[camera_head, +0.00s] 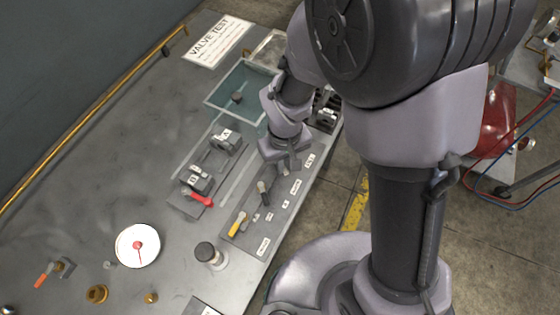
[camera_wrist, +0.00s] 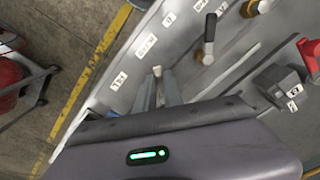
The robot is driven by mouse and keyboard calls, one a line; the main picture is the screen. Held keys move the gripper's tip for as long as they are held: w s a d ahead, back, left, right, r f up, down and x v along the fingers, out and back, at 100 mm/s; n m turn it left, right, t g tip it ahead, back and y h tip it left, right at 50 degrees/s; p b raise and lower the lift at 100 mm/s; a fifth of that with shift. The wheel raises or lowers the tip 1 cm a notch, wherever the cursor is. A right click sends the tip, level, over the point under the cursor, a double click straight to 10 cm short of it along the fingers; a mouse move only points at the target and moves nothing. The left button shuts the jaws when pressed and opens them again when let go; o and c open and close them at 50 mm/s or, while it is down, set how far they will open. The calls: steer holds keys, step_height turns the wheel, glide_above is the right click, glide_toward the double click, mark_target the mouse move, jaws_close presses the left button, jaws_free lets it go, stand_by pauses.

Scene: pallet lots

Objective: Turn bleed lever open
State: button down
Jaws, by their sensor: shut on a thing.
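My gripper (camera_head: 284,167) reaches down to the far end of a panel strip on the grey bench. In the wrist view, its two fingers (camera_wrist: 158,88) are shut on a small lever with a pale tip (camera_wrist: 157,71). The fingers hide most of this lever, so its angle is unclear. Two other levers stand along the strip: a dark lever with a pale knob (camera_head: 262,188), also in the wrist view (camera_wrist: 209,32), and a yellow-handled one (camera_head: 238,223). White labels (camera_wrist: 146,45) line the strip edge; their text is too small to read surely.
Blocks marked A (camera_head: 226,138) and B (camera_head: 197,181) with a red lever (camera_head: 201,200) stand beside the strip. A teal tray (camera_head: 225,102), white gauge (camera_head: 126,252) and dark-capped knob (camera_head: 207,252) are on the bench. The floor has a yellow line (camera_wrist: 100,55).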

steer(key=n, duration=0.1)
steer(key=d+n+p, duration=0.1)
steer(key=n, duration=0.1)
steer(key=shift+w+r+n, duration=0.1)
steer(key=shift+w+n, duration=0.2)
steer(key=shift+w, duration=0.1)
steer(key=shift+w+d+n+p, duration=0.15)
steer(key=shift+w+n+p, duration=0.1)
steer(key=shift+n, duration=0.6)
steer(key=shift+w+d+n+p, duration=0.15)
steer(key=shift+w+n, duration=0.1)
steer(key=shift+n, duration=0.6)
steer(key=c, duration=1.5)
jaws_free()
steer(key=shift+o, duration=0.2)
step_height(320, 180, up, 17)
steer(key=p, duration=0.6)
steer(key=shift+r, duration=0.15)
